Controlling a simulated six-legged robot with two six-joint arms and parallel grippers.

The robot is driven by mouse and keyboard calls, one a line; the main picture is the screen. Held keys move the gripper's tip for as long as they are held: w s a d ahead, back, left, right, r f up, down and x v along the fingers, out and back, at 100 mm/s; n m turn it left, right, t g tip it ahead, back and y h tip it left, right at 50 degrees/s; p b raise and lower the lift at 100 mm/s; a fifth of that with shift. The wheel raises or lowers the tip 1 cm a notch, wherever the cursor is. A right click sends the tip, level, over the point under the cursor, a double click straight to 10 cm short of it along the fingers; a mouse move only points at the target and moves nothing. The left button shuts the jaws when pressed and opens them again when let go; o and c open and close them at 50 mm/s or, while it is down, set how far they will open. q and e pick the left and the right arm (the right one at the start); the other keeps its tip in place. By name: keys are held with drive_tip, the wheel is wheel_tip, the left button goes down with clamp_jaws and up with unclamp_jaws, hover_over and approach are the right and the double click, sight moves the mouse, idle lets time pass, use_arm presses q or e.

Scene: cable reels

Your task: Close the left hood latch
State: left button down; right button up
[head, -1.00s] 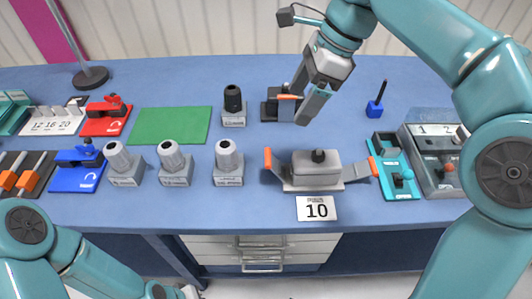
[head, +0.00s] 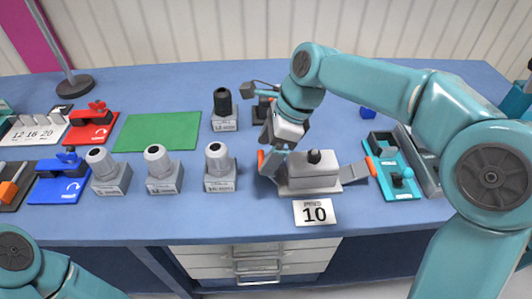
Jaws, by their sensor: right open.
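The grey hood (head: 313,175) with a black knob on top stands at the front of the table, behind a card marked 10. Its left latch (head: 261,161), a grey lever with an orange tip, slants outward and up from the hood's left side. Its right latch (head: 356,173) also sticks outward, orange tip at the far end. My right gripper (head: 272,146) is open, pointing down at the left latch, just above and beside it. It partly hides the lever, and I cannot tell whether they touch. My left gripper is out of view; only part of that arm shows at bottom left.
The card (head: 315,212) lies in front of the hood. A grey connector (head: 219,169) stands left of it, and a black-capped one (head: 224,111) farther back. A teal switch block (head: 396,172) is close on the right. The green mat (head: 157,131) is bare.

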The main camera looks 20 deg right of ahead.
sight(294, 160)
drive_tip(key=shift+a+f, duration=0.2)
drive_tip(key=shift+f, duration=0.35)
drive_tip(key=c, duration=1.5)
drive_tip(key=shift+s+d+r+t+y+b, duration=0.1)
drive_tip(key=shift+s+d+t+y+b, duration=0.25)
drive_tip(key=shift+d+y, duration=0.5)
drive_tip(key=shift+s+d+r+t+y+b, duration=0.1)
drive_tip(key=shift+d+t+y+b, duration=0.05)
drive_tip(key=shift+d+y+b, duration=0.55)
drive_tip(key=shift+s+d+t+y+b, duration=0.2)
drive_tip(key=shift+d+y+b, duration=0.1)
drive_tip(key=shift+d+y, duration=0.4)
drive_tip(key=shift+s+d+t+y+b, duration=0.1)
drive_tip(key=shift+d+t+y+b, duration=0.15)
drive_tip(key=shift+d+y, duration=0.45)
drive_tip(key=shift+a, duration=0.1)
drive_tip(key=o, duration=1.5)
drive_tip(key=shift+s, duration=0.1)
